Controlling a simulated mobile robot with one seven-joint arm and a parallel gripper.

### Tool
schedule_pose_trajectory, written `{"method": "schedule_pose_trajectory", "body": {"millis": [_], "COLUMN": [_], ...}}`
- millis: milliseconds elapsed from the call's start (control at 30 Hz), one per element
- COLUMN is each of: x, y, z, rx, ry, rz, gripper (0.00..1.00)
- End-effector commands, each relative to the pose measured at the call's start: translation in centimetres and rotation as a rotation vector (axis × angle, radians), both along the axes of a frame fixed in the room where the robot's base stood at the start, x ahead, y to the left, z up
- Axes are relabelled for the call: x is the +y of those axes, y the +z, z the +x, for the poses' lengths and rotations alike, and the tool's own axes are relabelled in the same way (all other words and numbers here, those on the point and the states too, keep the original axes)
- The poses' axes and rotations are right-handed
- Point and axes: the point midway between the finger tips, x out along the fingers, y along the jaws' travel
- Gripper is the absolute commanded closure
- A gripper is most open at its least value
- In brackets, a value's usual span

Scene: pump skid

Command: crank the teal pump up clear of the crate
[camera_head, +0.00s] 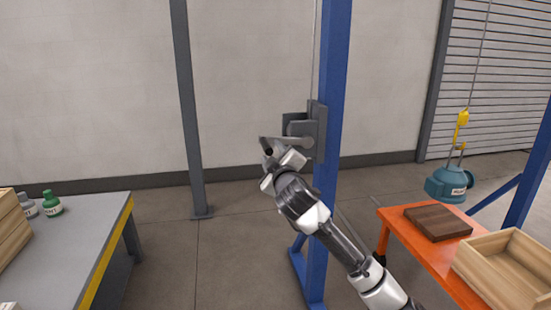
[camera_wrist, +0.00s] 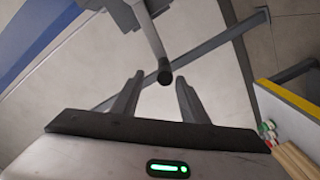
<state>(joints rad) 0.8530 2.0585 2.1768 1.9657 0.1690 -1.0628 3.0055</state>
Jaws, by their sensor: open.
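The teal pump (camera_head: 449,183) hangs upright from a yellow hook (camera_head: 462,125) on a thin cable at the right. The open wooden crate (camera_head: 487,272) stands on an orange bench, nearer to me and lower in the picture than the pump. A grey winch (camera_head: 302,129) is on the blue post, with its crank arm (camera_head: 281,139) pointing left. My gripper (camera_head: 267,152) is at the crank's outer end. In the wrist view, my gripper (camera_wrist: 159,77) is open, and the crank's dark grip (camera_wrist: 165,76) shows between the fingertips, not clamped.
A dark brown board (camera_head: 438,222) lies on the orange bench (camera_head: 395,222) beside the crate. A grey table (camera_head: 70,255) with green-capped bottles (camera_head: 53,206) stands at left. The blue post (camera_head: 334,80) rises beside my arm. Floor between table and post is clear.

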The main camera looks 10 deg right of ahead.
Motion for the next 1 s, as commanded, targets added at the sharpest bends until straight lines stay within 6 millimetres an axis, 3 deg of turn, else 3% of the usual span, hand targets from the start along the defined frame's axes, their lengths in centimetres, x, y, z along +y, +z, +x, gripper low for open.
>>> {"method": "schedule_pose_trajectory", "body": {"millis": [100, 267, 833, 933, 1000], "x": [0.0, 0.0, 0.1, 1.8, 5.2], "y": [-0.4, -0.2, -0.1, 0.6, 1.7], "z": [-2.0, -3.3, -3.5, -3.5, -3.6], "rx": [0.000, 0.001, 0.001, -0.015, -0.048], "ry": [-0.001, -0.002, -0.001, 0.028, 0.085], "rz": [0.001, 0.001, 0.000, -0.050, -0.152], "gripper": [0.60, 0.60, 0.60, 0.60, 0.60]}}
